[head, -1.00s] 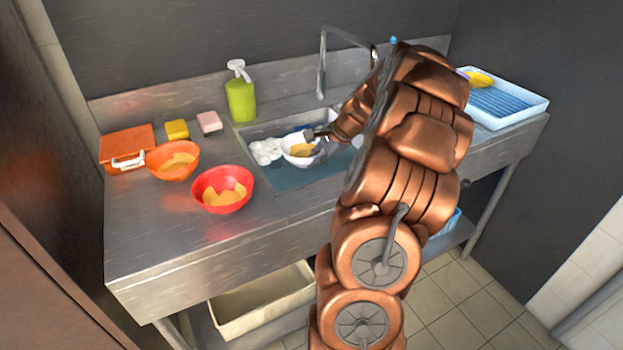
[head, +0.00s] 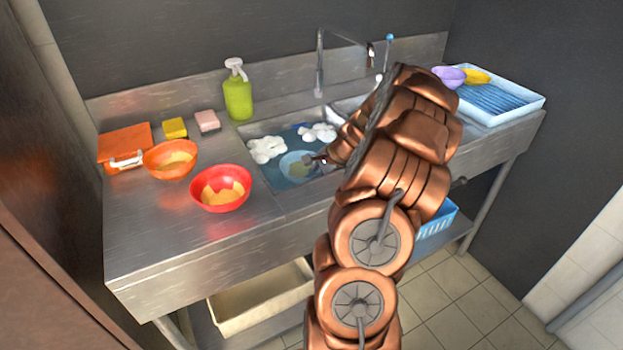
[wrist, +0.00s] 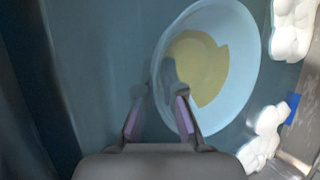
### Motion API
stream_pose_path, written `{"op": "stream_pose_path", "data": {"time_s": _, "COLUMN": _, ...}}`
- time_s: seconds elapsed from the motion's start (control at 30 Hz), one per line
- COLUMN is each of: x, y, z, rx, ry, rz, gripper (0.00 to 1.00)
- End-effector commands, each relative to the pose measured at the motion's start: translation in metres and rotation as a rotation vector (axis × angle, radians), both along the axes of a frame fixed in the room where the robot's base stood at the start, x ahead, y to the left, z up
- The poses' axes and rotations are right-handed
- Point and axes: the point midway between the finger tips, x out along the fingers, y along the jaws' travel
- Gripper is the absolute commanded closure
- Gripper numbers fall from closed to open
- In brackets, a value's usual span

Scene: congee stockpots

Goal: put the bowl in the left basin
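The white bowl (head: 297,164), with a yellow patch inside, sits low in the bluish water of the left basin (head: 262,182). In the wrist view the bowl (wrist: 232,95) looks slightly tilted, its near rim close to my fingers. My gripper (wrist: 160,112) is open, with a clear gap between its fingers. The right finger overlaps the inside of the bowl and the left finger is outside the rim. In the head view my gripper (head: 320,159) is at the bowl's right edge, partly hidden by my arm.
White foam (head: 267,149) floats beside the bowl. An orange bowl (head: 171,159) and red bowl (head: 221,198) stand on the left counter. A green bottle (head: 238,97) and faucet (head: 320,70) stand behind the basin. A blue tray (head: 500,108) holds purple (head: 449,76) and yellow pieces.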

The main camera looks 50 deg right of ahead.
Motion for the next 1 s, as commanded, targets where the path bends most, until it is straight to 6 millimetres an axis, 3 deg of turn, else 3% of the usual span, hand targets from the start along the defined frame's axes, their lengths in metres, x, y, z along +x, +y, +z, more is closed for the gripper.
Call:
{"op": "stream_pose_path", "data": {"time_s": 0.2, "x": 0.0, "y": 0.0, "z": 0.0, "rx": 0.0, "ry": 0.0, "rz": 0.0, "gripper": 0.69}}
{"op": "stream_pose_path", "data": {"time_s": 0.6, "x": -0.002, "y": -0.001, "z": 0.005, "rx": -0.001, "ry": -0.001, "rz": -0.001, "gripper": 0.69}}
{"op": "stream_pose_path", "data": {"time_s": 0.77, "x": -0.013, "y": -0.006, "z": 0.022, "rx": 0.0, "ry": -0.001, "rz": 0.0, "gripper": 0.69}}
{"op": "stream_pose_path", "data": {"time_s": 1.0, "x": -0.037, "y": -0.017, "z": 0.062, "rx": -0.004, "ry": -0.003, "rz": -0.002, "gripper": 0.69}}
